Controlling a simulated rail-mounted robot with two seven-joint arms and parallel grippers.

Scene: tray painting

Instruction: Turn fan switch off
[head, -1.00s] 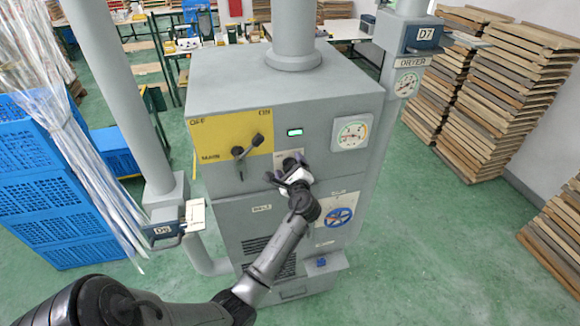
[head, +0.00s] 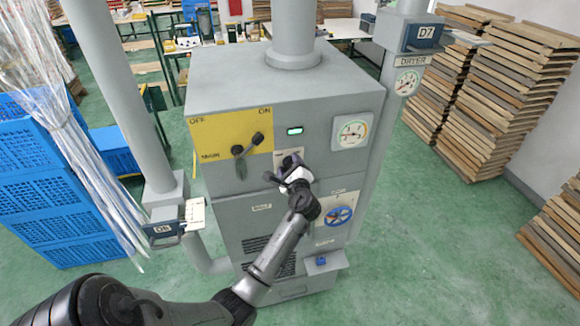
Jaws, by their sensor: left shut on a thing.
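My left gripper (head: 289,172) is at the front of the grey machine cabinet (head: 228,90), over a small switch plate (head: 286,155) below the green indicator light (head: 294,131). It is shut on a small switch there, which the fingers mostly hide. The plate's lettering is too small to read. To its left, a large dark lever (head: 246,147) sits on a yellow panel (head: 214,131) marked OFF, ON and MAIN. The lever points up and right, towards ON. My right gripper is out of view.
A round gauge (head: 351,132) and a blue handwheel (head: 338,216) are on the cabinet front, right of my gripper. Grey pipes flank the cabinet. Blue crates (head: 55,195) stand left, stacked wooden trays (head: 520,80) right.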

